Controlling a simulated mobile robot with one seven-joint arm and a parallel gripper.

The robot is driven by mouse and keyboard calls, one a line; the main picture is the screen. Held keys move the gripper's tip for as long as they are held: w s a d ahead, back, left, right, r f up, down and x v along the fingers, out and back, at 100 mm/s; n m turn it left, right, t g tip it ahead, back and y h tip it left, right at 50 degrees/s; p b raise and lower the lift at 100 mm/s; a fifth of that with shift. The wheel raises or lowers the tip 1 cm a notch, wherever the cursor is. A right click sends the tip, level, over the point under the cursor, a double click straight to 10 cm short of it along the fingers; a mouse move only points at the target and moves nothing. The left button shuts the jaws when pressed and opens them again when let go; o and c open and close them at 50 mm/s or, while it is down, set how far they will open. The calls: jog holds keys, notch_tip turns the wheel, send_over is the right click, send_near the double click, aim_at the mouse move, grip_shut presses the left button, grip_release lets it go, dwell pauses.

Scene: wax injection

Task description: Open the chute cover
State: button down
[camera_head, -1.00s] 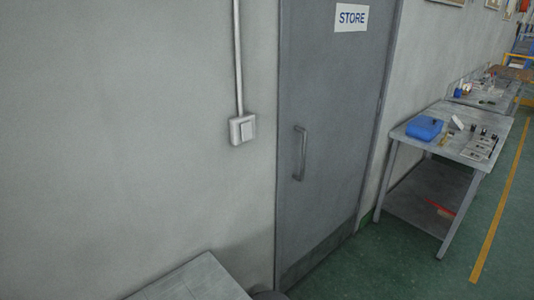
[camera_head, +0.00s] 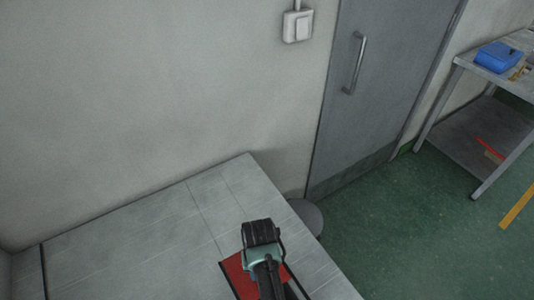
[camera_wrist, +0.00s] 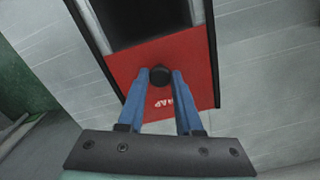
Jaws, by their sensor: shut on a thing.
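The chute cover is a red plate (camera_wrist: 120,66) with partly hidden white lettering, lying in the grey bench top. A dark opening (camera_wrist: 150,18) shows beyond its far edge in the wrist view, between black side rails. A round black knob (camera_wrist: 160,75) stands on the cover. My gripper (camera_wrist: 160,84) has its two blue fingers on either side of the knob, shut on it. In the head view my gripper (camera_head: 262,236) is over the bench's right part and hides much of the red cover (camera_head: 233,271).
The tiled grey bench top (camera_head: 140,240) is clear to the left and behind. A wall and a grey door (camera_head: 370,90) stand behind it. A round grey object (camera_head: 307,216) is beside the bench's right edge. A side table (camera_head: 500,80) with a blue box (camera_head: 498,57) stands at upper right.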

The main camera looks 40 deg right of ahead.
jog(key=shift+s, duration=0.15)
jog(key=c, duration=0.6)
grip_release()
jog(key=shift+r, duration=0.15)
notch_tip(320, 180, up, 13)
jog(key=shift+f, duration=0.15)
